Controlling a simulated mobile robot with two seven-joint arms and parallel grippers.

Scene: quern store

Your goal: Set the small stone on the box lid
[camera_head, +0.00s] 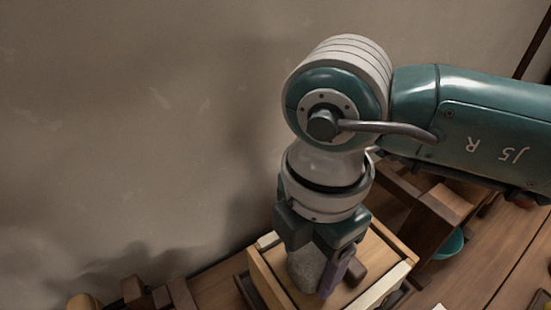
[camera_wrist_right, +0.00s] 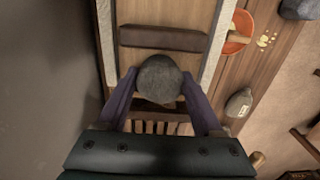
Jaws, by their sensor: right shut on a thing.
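The small stone (camera_head: 303,268) is grey, speckled and rounded. My right gripper (camera_head: 318,277) is shut on it from both sides. In the wrist view the stone (camera_wrist_right: 159,80) sits between the two purple-grey fingers (camera_wrist_right: 158,92). The box lid (camera_head: 378,258) is light brown wood with pale edges, directly under the gripper. A dark wooden bar (camera_wrist_right: 160,38) crosses the lid just ahead of the stone. I cannot tell whether the stone touches the lid or hangs just above it. My left gripper is not in view.
A teal bowl (camera_head: 452,243) stands right of the box. An orange bowl (camera_wrist_right: 238,32) with yellow grains (camera_wrist_right: 265,41) beside it shows in the wrist view, as does another grey stone (camera_wrist_right: 238,103). Wooden pieces (camera_head: 135,291) stand lower left. A plain wall (camera_head: 130,120) rises close behind.

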